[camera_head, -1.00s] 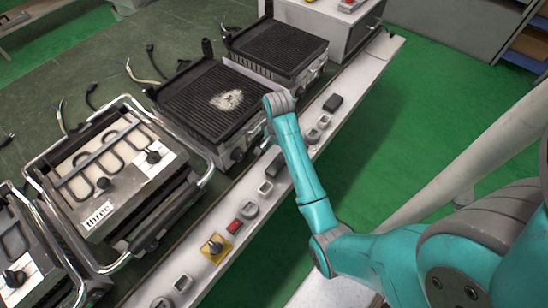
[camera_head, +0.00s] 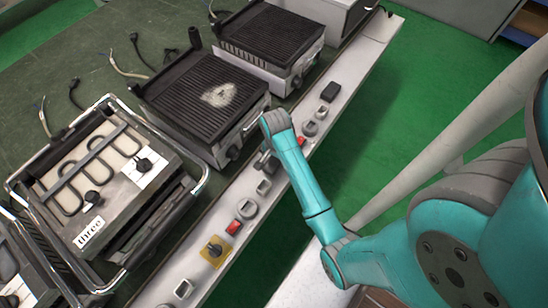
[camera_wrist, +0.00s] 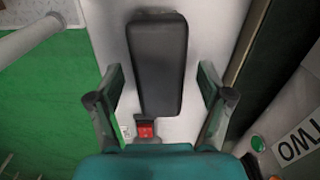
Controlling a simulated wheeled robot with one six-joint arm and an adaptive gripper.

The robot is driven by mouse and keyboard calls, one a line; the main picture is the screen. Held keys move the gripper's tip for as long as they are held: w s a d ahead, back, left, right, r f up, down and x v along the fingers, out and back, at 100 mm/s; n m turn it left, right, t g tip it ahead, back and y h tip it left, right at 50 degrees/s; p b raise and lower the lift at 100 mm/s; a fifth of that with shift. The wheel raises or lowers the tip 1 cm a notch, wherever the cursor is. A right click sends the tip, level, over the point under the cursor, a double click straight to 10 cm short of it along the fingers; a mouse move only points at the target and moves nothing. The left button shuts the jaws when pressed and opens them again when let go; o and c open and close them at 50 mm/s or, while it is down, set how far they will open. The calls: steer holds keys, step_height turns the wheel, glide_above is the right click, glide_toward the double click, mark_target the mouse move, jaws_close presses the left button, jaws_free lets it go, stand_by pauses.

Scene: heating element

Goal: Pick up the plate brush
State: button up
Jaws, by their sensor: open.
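A long black block with rounded edges, which I take to be the plate brush (camera_wrist: 158,55), lies on the pale ledge in the wrist view. No bristles show. My gripper (camera_wrist: 160,85) is open, with one finger on each side of the block's lower half. A gap shows between each finger and the block, and I cannot tell the height between them. In the head view a dark part of the block (camera_head: 268,159) shows beside my arm, which hides most of my gripper there.
The ledge (camera_head: 222,265) carries switches, including a red switch (camera_head: 233,227) and a yellow-plated knob (camera_head: 215,250). Another black block (camera_head: 330,91) lies farther up it. Grills (camera_head: 205,95) stand along its left side. Green floor lies right of it.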

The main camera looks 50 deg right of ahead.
steer(key=c, duration=1.3)
